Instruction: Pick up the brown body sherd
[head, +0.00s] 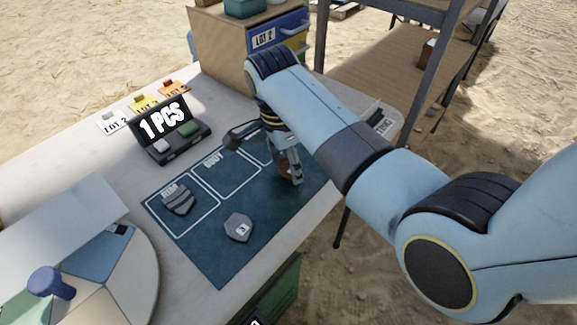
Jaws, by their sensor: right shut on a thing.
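My right gripper (293,172) reaches down over the right part of the dark teal sorting mat (222,267). It is shut on a brown sherd (284,171), of which only a small part shows beside the fingers. I cannot tell whether the sherd touches the mat. A dark grey ribbed sherd (178,201) lies in the mat's RIM box. A grey sherd with a small pale label (238,228) lies on the front of the mat, outside the boxes. The BODY box (226,176) looks empty. My left gripper is out of view.
A scale (178,140) reading "1 PCS" stands behind the mat, with lot tags (145,105) behind it. A round divided tray (138,270) with a blue knob fills the front left. A wooden cabinet (220,48) with a blue LOT 2 drawer stands at the back.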

